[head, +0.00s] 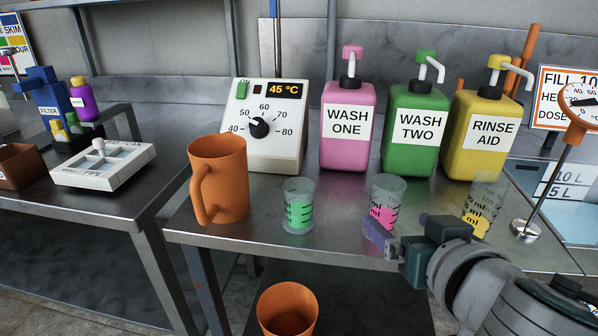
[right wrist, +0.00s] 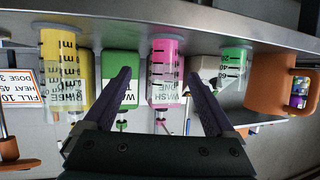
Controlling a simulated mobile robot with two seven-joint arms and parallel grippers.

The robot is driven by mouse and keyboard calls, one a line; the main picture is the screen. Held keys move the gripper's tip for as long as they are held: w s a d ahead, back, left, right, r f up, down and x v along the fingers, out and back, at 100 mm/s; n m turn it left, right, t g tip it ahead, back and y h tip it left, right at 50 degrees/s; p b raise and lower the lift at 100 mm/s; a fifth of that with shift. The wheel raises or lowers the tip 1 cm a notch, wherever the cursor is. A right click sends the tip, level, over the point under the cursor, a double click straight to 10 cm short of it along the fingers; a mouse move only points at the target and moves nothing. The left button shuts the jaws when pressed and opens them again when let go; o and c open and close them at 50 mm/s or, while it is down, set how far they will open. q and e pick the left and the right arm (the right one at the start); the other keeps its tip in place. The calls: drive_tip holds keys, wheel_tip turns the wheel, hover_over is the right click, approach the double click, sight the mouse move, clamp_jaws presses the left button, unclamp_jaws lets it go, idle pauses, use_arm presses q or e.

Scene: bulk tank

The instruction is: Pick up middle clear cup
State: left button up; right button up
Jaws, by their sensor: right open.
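The middle clear cup (head: 388,192) stands upright near the front of the steel table and shows pink in its lower part. In the right wrist view the cup (right wrist: 166,60) appears upside down, between my two fingers. My right gripper (head: 374,229) is open and empty just in front of the cup, low down; a purple finger hides part of its lower left side. The right gripper (right wrist: 157,72) spans wider than the cup. I cannot tell how deep the cup lies between the fingers. My left gripper is not in view.
A clear cup with green (head: 298,206) stands left, one with yellow (head: 484,205) right. An orange jug (head: 219,180) stands further left. Pink (head: 347,138), green (head: 410,150) and yellow (head: 480,150) pump bottles stand behind. A dial thermometer (head: 548,180) stands right.

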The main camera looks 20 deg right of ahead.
sight(389, 219)
drive_tip(key=x, duration=0.6)
drive_tip(key=shift+a+f+b, duration=0.1)
drive_tip(key=shift+a+b, duration=0.2)
drive_tip(key=shift+b, duration=0.1)
clamp_jaws()
idle(0.3)
